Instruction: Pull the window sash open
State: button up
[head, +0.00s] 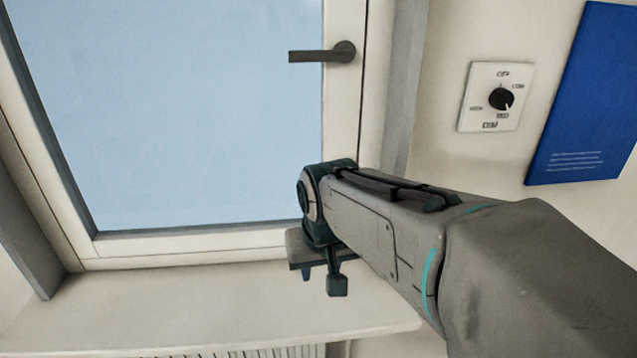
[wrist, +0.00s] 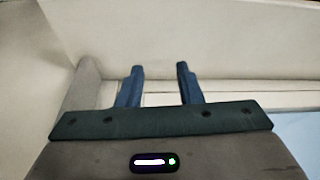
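The window sash (head: 342,110) has a pale frame around a light blue pane (head: 190,120). It looks closed in its frame. Its dark handle (head: 322,56) sits high on the right stile and lies horizontal, pointing left. My gripper (head: 322,280) is low, in front of the sash's lower right corner and above the sill, well below the handle. In the wrist view my gripper's two blue fingers (wrist: 160,75) stand apart with nothing between them. Pale frame or sill surfaces lie beyond them. The handle does not show in the wrist view. My arm hides the sash's lower right corner.
A pale sill (head: 200,310) runs below the window, with a ribbed radiator (head: 290,351) under its edge. A white wall dial plate (head: 496,97) and a blue panel (head: 585,95) are on the wall at right. The space before the pane is clear.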

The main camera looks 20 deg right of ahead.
jog(key=w+d+r+m+h+p, duration=0.1)
jog(key=w+d+r+m+p, duration=0.35)
jog(key=w+d+r, duration=0.65)
jog(key=shift+n+t, duration=0.3)
jog(key=shift+n, duration=0.15)
jog(key=x, duration=0.3)
jog(key=a+p+x, duration=0.1)
jog(key=x, duration=0.7)
jog(key=shift+s+a+f+p, duration=0.2)
jog(key=shift+f+p, duration=0.2)
jog(key=shift+f, duration=0.1)
grip_shut()
